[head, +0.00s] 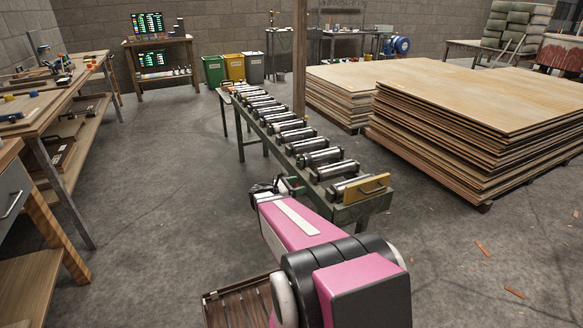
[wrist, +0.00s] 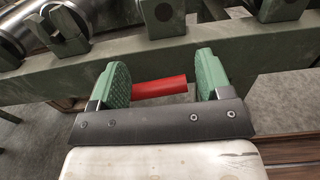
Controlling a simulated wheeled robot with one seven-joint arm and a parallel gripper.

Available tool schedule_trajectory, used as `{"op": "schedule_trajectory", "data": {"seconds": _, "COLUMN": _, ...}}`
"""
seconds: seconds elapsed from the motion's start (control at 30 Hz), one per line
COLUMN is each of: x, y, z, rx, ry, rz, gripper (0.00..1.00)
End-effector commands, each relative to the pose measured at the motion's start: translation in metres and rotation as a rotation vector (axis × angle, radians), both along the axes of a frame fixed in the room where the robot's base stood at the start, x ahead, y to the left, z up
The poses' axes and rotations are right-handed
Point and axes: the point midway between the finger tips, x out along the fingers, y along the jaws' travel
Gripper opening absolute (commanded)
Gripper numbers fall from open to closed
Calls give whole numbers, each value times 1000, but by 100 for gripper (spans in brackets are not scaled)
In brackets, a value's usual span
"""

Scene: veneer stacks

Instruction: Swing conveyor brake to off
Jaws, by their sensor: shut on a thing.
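The roller conveyor (head: 330,199) has a green frame and a row of metal rollers, and runs away from me in the head view. In the wrist view, a red brake handle (wrist: 160,87) lies crosswise between the two green finger pads of my gripper (wrist: 165,76). My gripper is shut on this handle, beside the conveyor's green side rail (wrist: 50,81). In the head view my gripper (head: 275,188) is at the left side of the conveyor's near end, partly hidden by my pink arm. The handle's pivot and any off marking cannot be made out.
A yellow plate (head: 366,188) stands at the conveyor's near end. Tall veneer stacks (head: 480,130) fill the right side, and a wooden workbench (head: 45,105) stands at left. A post (head: 299,60) rises beside the conveyor. The floor between workbench and conveyor is clear.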

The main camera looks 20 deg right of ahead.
Motion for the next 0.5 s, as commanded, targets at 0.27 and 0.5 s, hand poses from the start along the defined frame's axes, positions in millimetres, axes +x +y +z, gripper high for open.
{"op": "schedule_trajectory", "data": {"seconds": 0.27, "x": 11, "y": -1, "z": -9, "rx": 16, "ry": 2, "rz": 16, "gripper": 47}}
{"op": "schedule_trajectory", "data": {"seconds": 0.5, "x": 10, "y": 9, "z": -8, "rx": 16, "ry": 1, "rz": 17, "gripper": 47}}
